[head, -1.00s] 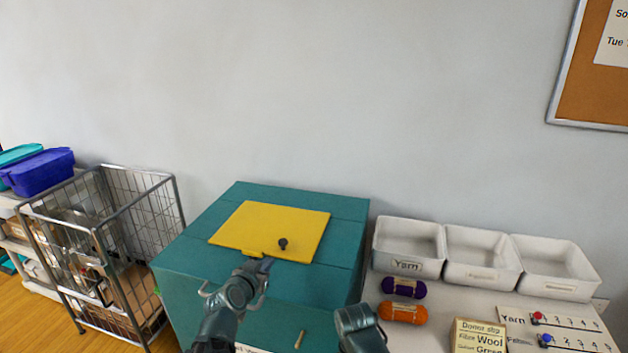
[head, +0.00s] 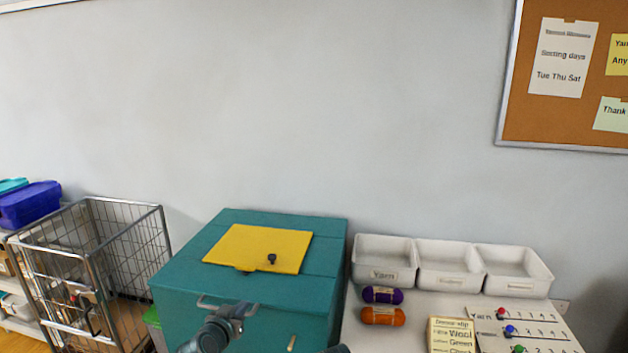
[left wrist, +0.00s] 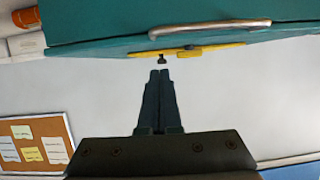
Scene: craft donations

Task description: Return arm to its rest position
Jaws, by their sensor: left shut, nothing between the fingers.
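My left gripper (head: 238,308) is shut and empty. In the head view it is low in front of the teal chest (head: 322,258), apart from the yellow lid panel (head: 245,250). The panel lies flat on the chest's top and has a small dark knob (head: 271,259). In the left wrist view the closed fingers (left wrist: 160,78) point toward the chest's edge, with the chest (left wrist: 100,22) and its metal handle (left wrist: 210,29) at the top. A dark bit of my right arm shows at the bottom edge of the head view; its gripper is out of sight.
A wire cage cart (head: 137,240) stands left of the chest. At right, a table (head: 408,312) holds three white bins (head: 388,275), purple yarn (head: 382,295), orange yarn (head: 383,316), a donor sign (head: 451,335) and a peg board (head: 540,337). A corkboard (head: 510,120) hangs above.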

